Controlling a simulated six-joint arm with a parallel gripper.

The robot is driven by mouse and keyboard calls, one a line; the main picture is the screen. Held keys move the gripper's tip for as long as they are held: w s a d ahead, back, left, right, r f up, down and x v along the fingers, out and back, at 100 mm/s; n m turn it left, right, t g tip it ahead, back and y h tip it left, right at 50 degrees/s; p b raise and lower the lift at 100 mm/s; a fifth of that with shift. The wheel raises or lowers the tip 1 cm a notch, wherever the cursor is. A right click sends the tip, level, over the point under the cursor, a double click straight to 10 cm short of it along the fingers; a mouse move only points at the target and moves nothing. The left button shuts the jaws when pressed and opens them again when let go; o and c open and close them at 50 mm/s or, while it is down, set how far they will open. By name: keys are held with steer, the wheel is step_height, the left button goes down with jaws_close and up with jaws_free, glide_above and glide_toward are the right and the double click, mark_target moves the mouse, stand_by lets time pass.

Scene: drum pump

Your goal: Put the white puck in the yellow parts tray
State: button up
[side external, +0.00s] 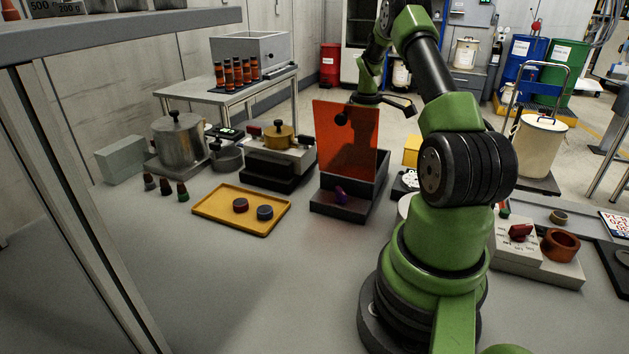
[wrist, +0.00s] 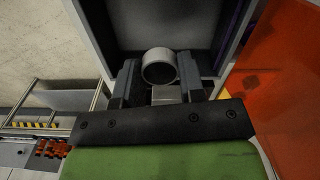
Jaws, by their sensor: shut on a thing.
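The white puck (wrist: 158,66) shows in the wrist view as a pale round piece between the two dark fingers of my gripper (wrist: 158,74). My gripper is shut on it, over a dark grey open box. In the side view the puck and fingertips are hidden behind the orange panel (side external: 335,145); only my wrist shows above and beside it. The yellow parts tray (side external: 210,212) lies flat on the bench to the left, well apart from my gripper. It holds a dark red puck (side external: 240,205) and a dark blue-grey puck (side external: 265,212).
The orange panel stands upright at the grey box (side external: 327,204), close beside my gripper; it also shows in the wrist view (wrist: 275,75). A purple piece (side external: 341,195) sits at the box's front. Bench in front is clear.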

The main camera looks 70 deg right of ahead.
steer(key=w+a+r+m, duration=0.2)
steer(key=a+r+m, duration=0.3)
steer(key=r, duration=0.7)
steer(key=w+a+r+m, duration=0.1)
steer(key=a+r+m, duration=0.3)
steer(key=a+r, duration=0.6)
step_height(320, 180, up, 4)
steer(key=shift+w+f+m, duration=0.2)
steer(key=shift+w+m, duration=0.2)
steer(key=s+d+f+n, duration=0.1)
steer(key=d+f+n, duration=0.2)
steer(key=d+f, duration=0.2)
steer(key=s+d+f+n, duration=0.1)
steer(key=d+f+n, duration=0.2)
steer(key=f, duration=0.9)
steer(key=s+d+f+n, duration=0.1)
steer(key=d+f+n, duration=0.2)
steer(key=d+f, duration=0.4)
steer(key=shift+s+f+n, duration=0.4)
steer(key=shift+f, duration=0.25)
step_height(320, 180, down, 10)
steer(key=shift+r, duration=0.25)
steer(key=shift+f, duration=0.1)
